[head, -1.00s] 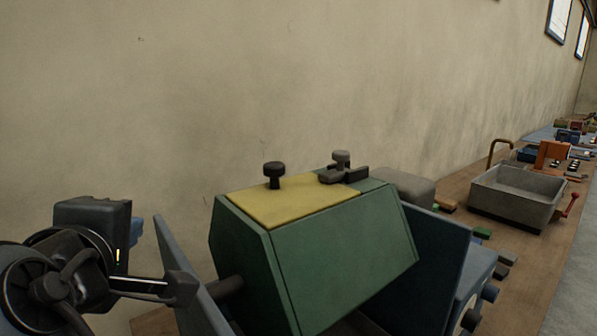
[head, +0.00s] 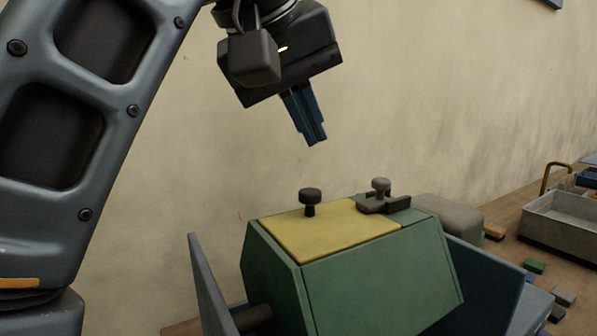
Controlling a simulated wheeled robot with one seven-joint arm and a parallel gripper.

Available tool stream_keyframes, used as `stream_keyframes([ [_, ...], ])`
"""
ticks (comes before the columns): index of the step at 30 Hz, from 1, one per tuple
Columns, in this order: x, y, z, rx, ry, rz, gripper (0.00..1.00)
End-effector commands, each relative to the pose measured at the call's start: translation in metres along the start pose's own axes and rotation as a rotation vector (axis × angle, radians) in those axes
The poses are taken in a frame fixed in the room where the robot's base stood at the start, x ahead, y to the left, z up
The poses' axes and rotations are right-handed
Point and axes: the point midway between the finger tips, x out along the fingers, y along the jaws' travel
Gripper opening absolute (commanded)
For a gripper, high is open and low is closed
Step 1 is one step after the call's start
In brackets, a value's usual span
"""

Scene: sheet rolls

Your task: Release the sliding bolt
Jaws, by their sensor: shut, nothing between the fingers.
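A green box (head: 375,275) is held between two blue side plates, with a dark shaft at its left side. A yellow lid (head: 325,230) lies on its top and carries a black knob (head: 310,198). The sliding bolt (head: 383,200), dark with a grey knob, sits at the lid's right edge and appears to overlap it. My gripper (head: 315,140) hangs above the box, fingers pointing down, above the black knob and up and left of the bolt. Its blue fingers are shut and empty, touching nothing.
The left side plate (head: 210,285) and the right side plate (head: 485,285) rise beside the box. A grey rounded block (head: 447,215) is behind it. A grey bin (head: 560,222) and small coloured blocks (head: 535,267) lie on the bench to the right. The wall is close behind.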

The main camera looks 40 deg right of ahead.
Motion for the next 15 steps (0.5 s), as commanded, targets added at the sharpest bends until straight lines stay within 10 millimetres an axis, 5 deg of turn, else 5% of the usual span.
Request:
stream_keyframes([
  [8,0.002,-0.001,0.000,-0.002,0.002,0.002,0.00],
  [15,0.026,-0.002,0.002,-0.002,0.002,0.002,0.00],
])
